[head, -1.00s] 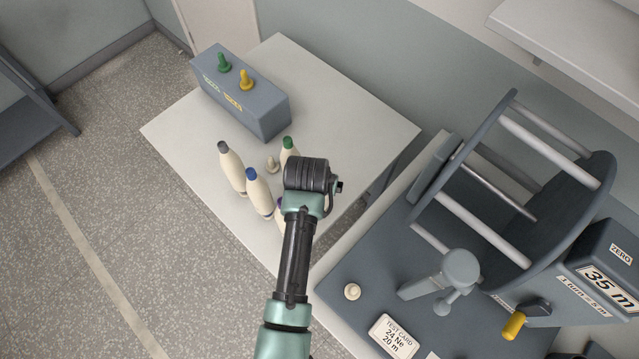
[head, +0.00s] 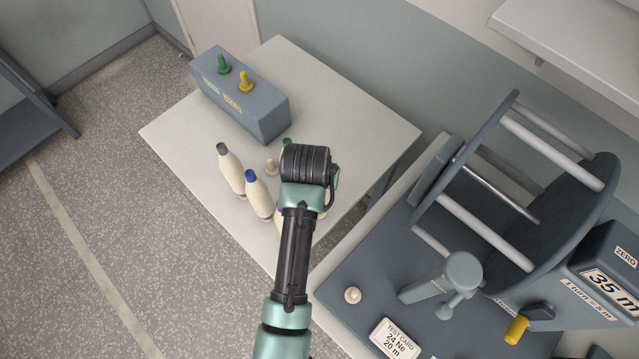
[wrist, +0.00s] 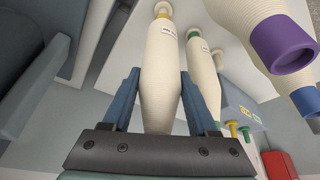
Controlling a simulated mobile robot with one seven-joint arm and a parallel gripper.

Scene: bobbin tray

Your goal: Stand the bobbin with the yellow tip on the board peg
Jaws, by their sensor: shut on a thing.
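My gripper (wrist: 160,76) is shut on a cream bobbin with a yellow tip (wrist: 164,9), seen between the two blue fingers in the wrist view. In the head view my wrist hides the fingers and most of this bobbin, over the near part of the white table. A short cream peg (head: 352,295) stands bare on the grey board (head: 375,275) of the reel machine, to the right of my arm.
Bobbins with grey (head: 231,170), blue (head: 258,195) and green (head: 287,143) tips stand close to my gripper; a purple-tipped one (wrist: 285,45) shows in the wrist view. Another bare peg (head: 271,167) is among them. A grey box (head: 240,100) stands behind; the reel (head: 510,190) is right.

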